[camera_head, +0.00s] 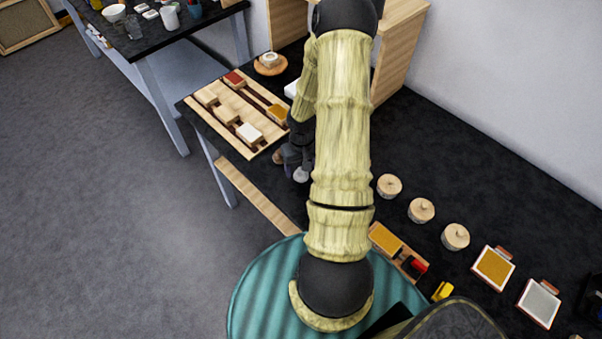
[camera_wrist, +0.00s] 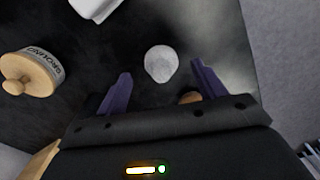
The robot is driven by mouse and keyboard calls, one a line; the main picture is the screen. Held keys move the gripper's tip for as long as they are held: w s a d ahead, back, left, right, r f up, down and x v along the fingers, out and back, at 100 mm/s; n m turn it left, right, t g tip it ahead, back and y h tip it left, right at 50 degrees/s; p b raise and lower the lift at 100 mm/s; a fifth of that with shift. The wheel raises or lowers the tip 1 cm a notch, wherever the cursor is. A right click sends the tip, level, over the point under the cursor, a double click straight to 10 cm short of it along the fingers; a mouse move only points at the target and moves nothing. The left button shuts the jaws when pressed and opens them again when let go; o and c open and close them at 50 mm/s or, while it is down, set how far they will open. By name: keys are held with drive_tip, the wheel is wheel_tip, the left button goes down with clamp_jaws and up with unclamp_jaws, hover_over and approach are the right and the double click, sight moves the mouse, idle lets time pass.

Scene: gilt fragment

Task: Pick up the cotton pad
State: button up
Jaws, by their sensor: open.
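The cotton pad, a round white disc (camera_wrist: 160,62), lies on the dark table top in the wrist view. My gripper (camera_wrist: 161,70) is open, its two purple fingers pointing toward the pad, one on each side in the picture. The pad appears apart from both fingers. A round white shape (camera_head: 301,175) beside my gripper (camera_head: 293,155) in the head view looks like the same pad. My arm hides much of the gripper in that view.
A small brown round thing (camera_wrist: 188,97) lies near the right finger. A labelled wooden-lidded jar (camera_wrist: 30,75) and a white object (camera_wrist: 95,8) are to the left. A wooden tray of blocks (camera_head: 205,112) and several lidded round jars (camera_head: 421,210) stand on the dark table.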

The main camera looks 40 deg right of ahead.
drive_tip(key=shift+w+f, duration=0.1)
drive_tip(key=shift+f, duration=1.35)
drive_tip(key=c, duration=1)
